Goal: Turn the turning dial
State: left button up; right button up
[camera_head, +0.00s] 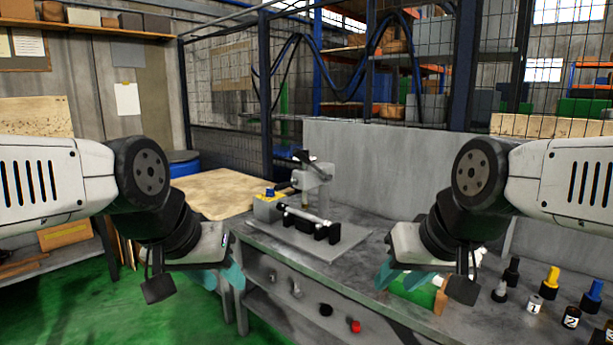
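On the front panel of the grey bench are a black round knob (326,309), a red knob or button (354,326) and two grey handle-like controls (271,277) (295,287). I cannot tell for sure which one is the turning dial.
Several small bottles and cylinders (549,282) stand on the bench at the right. A green and orange object (420,292) lies partly hidden behind my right gripper. A grey panel (385,165) rises behind the grinder.

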aim_at(270, 193)
jog(key=i+j+z, duration=0.1)
jog(key=j, duration=0.25)
jog(key=i+j+z, duration=0.1)
jog(key=i+j, duration=0.25)
jog(key=i+j+z, duration=0.1)
jog(key=j, duration=0.25)
jog(key=i+j+z, duration=0.15)
jog(key=j, duration=0.25)
jog(key=i+j+z, duration=0.1)
jog(key=i+j, duration=0.2)
jog(key=i+j+z, duration=0.1)
jog(key=j, duration=0.4)
jog(key=i+j+z, duration=0.1)
jog(key=j, duration=0.35)
jog(key=i+j+z, duration=0.1)
jog(key=j, duration=0.35)
jog(key=i+j, duration=0.25)
jog(key=j, duration=0.15)
jog(key=i+j, duration=0.2)
jog(key=j, duration=0.2)
jog(key=i+j, duration=0.25)
jog(key=j, duration=0.15)
